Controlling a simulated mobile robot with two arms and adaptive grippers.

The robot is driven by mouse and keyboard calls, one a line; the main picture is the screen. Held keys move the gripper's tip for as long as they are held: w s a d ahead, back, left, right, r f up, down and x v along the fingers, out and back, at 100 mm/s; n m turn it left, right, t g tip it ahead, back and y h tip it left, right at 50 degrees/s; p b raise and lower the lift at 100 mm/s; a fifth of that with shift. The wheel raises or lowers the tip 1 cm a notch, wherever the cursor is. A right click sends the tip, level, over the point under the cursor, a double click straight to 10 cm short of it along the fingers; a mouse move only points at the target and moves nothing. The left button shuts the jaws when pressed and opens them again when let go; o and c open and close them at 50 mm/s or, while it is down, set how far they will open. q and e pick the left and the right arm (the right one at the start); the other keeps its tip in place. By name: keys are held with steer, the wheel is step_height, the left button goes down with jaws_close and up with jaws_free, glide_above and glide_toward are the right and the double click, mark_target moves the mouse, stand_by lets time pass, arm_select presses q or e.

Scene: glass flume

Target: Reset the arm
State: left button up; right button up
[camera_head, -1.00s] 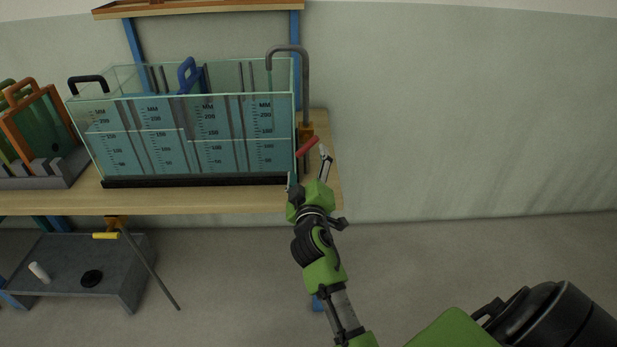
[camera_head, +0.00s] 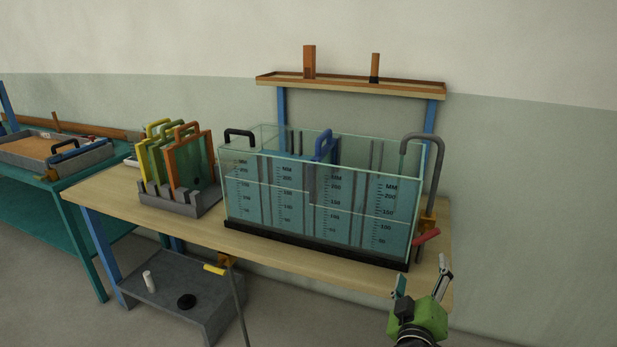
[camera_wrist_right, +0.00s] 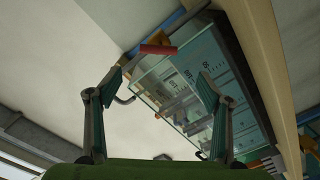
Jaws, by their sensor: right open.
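My right gripper (camera_head: 421,284) is open and empty at the lower right of the head view, in front of the right end of the wooden table (camera_head: 262,245). It is below and apart from the red handle (camera_head: 426,236) on the grey pipe (camera_head: 440,165). In the right wrist view the two fingers (camera_wrist_right: 152,97) stand wide apart with nothing between their tips. The red handle (camera_wrist_right: 158,49) shows beyond them, with the glass flume (camera_wrist_right: 185,85) behind. My left gripper is not in view.
The glass flume (camera_head: 290,215) holds water in parts at different levels, with a blue-handled gate (camera_head: 322,145) inside. A rack (camera_head: 180,203) of coloured gates stands left of it. A low grey bench (camera_head: 215,305) is below. A shelf (camera_head: 350,88) is behind. The right wall side is clear.

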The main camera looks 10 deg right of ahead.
steer(key=a+f+n+g+y, duration=0.1)
steer(key=a+f+y, duration=0.25)
steer(key=f, duration=0.85)
steer(key=a+f+n+g+y, duration=0.15)
steer(key=a+f, duration=0.35)
steer(key=f, duration=0.7)
steer(key=s+a+f+g+y, duration=0.1)
steer(key=s+a+f+g, duration=0.1)
steer(key=s+f, duration=0.45)
steer(key=s+a+f+g+y, duration=0.2)
steer(key=s+a+f, duration=0.1)
steer(key=f, duration=0.7)
steer(key=s+a+f+m+g+y, duration=0.1)
steer(key=s+f+g, duration=0.1)
steer(key=s+f, duration=0.7)
steer(key=s+f+m+g, duration=0.1)
steer(key=s+f+g, duration=0.1)
steer(key=s+f, duration=0.75)
steer(key=s+d+f+g, duration=0.1)
steer(key=s+g, duration=0.1)
steer(key=s, duration=0.8)
steer(key=s+d+f+m+g, duration=0.1)
steer(key=s+f+g, duration=0.1)
steer(key=s, duration=0.9)
steer(key=shift+s+d, duration=0.25)
steer(key=shift+d, duration=0.05)
